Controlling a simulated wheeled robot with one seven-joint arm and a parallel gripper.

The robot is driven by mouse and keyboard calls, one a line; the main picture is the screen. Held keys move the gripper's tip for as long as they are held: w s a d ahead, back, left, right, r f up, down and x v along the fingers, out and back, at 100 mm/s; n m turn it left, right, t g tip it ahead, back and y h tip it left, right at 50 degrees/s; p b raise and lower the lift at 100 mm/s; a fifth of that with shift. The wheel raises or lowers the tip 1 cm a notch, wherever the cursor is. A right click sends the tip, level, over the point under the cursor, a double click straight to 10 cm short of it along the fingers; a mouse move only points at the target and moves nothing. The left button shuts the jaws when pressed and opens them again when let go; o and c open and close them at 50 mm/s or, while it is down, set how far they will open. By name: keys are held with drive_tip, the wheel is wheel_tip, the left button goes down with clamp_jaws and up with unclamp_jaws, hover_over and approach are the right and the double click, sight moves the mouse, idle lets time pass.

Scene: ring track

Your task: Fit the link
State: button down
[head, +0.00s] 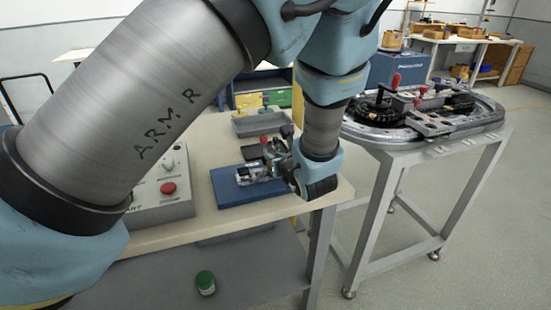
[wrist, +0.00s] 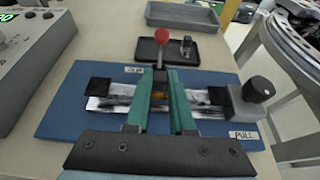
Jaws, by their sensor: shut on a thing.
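My gripper (wrist: 161,76) has green fingers closed around a small part over the bench fixture. A red-knobbed part (wrist: 164,37) rises at the fingertips, its stem running down between them. I cannot tell whether it is the link, and the fingers hide its lower end. The metal fixture (wrist: 210,97) lies on a blue mat (wrist: 65,120), with labels that seem to read CLIP (wrist: 133,70) and PULL (wrist: 243,135). A grey block with a black knob (wrist: 258,90) is at its right end. In the head view, my gripper (head: 284,170) is low over the mat's right side.
The ring track (head: 440,128) stands on its own frame to the right, across a gap. A control box with a red button (head: 168,188) is left of the mat. Behind it are a black tray (wrist: 205,60) with a small metal piece (wrist: 187,46), and a grey bin (wrist: 183,15).

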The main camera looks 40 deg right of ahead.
drive_tip(key=shift+f+b, duration=1.05)
drive_tip(key=shift+f, duration=0.15)
drive_tip(key=c, duration=0.7)
unclamp_jaws()
drive_tip(key=b+v, duration=0.2)
drive_tip(key=v, duration=0.9)
drive_tip(key=shift+w, duration=0.1)
